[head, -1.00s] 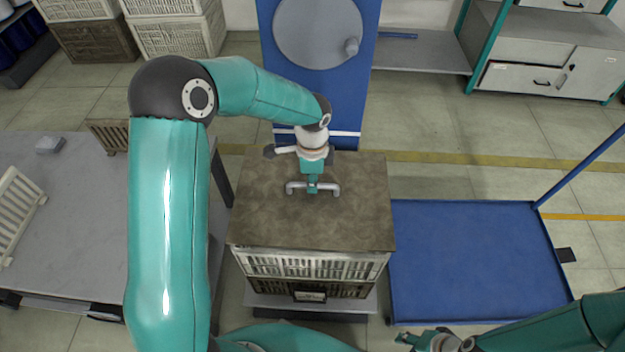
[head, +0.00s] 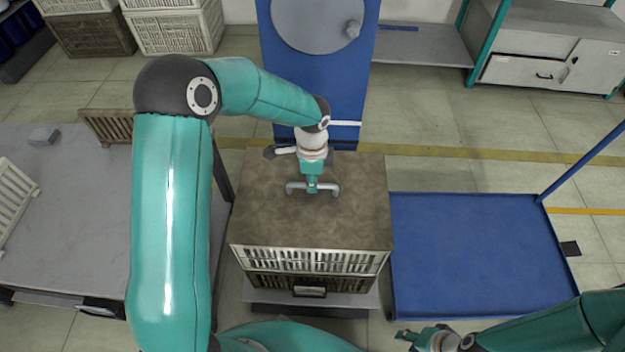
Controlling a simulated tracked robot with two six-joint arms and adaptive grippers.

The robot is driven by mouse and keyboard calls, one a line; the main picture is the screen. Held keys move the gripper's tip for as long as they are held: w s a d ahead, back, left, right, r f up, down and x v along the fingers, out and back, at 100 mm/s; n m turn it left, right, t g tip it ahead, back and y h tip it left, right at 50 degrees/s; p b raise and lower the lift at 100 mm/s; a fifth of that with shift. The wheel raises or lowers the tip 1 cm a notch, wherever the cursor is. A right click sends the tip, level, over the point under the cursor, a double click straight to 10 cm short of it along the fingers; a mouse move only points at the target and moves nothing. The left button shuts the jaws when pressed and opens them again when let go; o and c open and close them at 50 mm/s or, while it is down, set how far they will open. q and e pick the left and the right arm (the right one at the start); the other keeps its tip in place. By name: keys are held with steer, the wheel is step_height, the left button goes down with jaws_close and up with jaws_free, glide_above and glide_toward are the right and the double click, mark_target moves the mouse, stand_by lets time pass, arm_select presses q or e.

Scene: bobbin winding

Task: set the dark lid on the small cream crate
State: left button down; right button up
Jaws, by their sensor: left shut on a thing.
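The dark lid (head: 270,215) is a flat brown-grey slab with a grey bar handle (head: 328,189). My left gripper (head: 312,190) is shut on the handle from above, and the lid is level. A cream slatted crate (head: 310,261) shows below the lid's front edge, above a dark brown crate (head: 345,284). The lid hides the cream crate's top, and I cannot tell whether the two touch. Another cream slatted crate (head: 12,200) is cut off at the left edge. My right gripper (head: 412,338) is low at the bottom, away from the lid; its opening is unclear.
The crates under the lid stand on a grey platform (head: 260,297). A grey table (head: 60,235) is on the left, with a brown crate (head: 105,124) partly behind my arm. A blue platform (head: 475,255) with a rail lies right. A blue machine (head: 320,70) stands behind.

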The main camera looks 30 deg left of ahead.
stand_by(0.3)
arm_select(q)
steer(key=c, duration=1.1)
jaws_free()
steer(key=shift+o, duration=0.2)
